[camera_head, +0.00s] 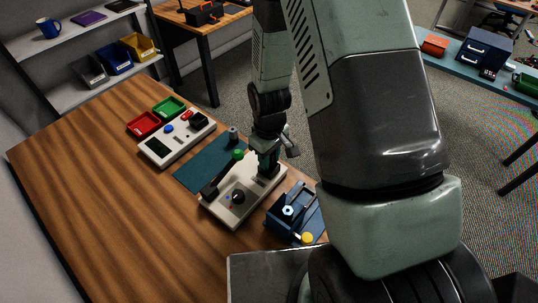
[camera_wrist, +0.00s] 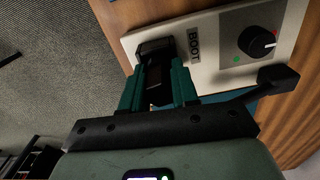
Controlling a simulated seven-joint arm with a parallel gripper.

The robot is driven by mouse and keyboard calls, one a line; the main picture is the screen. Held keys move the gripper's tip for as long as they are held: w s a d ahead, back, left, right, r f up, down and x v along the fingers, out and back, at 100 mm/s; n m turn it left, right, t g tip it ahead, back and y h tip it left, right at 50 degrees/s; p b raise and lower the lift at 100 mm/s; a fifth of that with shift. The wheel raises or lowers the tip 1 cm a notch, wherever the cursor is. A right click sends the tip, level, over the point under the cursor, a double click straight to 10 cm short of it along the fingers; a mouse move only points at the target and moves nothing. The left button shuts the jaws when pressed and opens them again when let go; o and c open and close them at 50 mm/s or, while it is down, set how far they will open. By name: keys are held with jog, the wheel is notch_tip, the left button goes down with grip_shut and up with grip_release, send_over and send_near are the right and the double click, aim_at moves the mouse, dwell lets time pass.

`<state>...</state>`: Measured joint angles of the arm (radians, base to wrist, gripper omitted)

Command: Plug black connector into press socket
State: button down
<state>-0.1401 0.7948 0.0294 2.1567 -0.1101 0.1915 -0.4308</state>
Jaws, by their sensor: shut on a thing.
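The press is a light grey box (camera_head: 213,209) with a black dial, a black lever with a green knob, and a panel marked "BOOT" in the wrist view (camera_wrist: 213,68). My gripper (camera_head: 266,168) points down over its far right end. In the wrist view my gripper's two green fingers (camera_wrist: 159,84) are shut on the black connector (camera_wrist: 154,75). The connector lines up with the dark press socket (camera_wrist: 154,46) beside the "BOOT" label. Dark parts merge there, so I cannot tell how deep the connector sits. The fingers hide much of it.
A teal mat (camera_head: 205,168) lies behind the press. A white tester box (camera_head: 160,152) and red (camera_head: 144,123) and green (camera_head: 169,106) trays stand further back. A blue fixture (camera_head: 285,215) is close at the press's right. The left of the wooden table (camera_head: 90,190) is clear.

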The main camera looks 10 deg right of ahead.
jog(key=shift+f, duration=0.2)
jog(key=shift+c, duration=1.4)
grip_release()
jog(key=shift+r, duration=0.1)
jog(key=shift+r, duration=3.45)
jog(key=shift+c, duration=0.3)
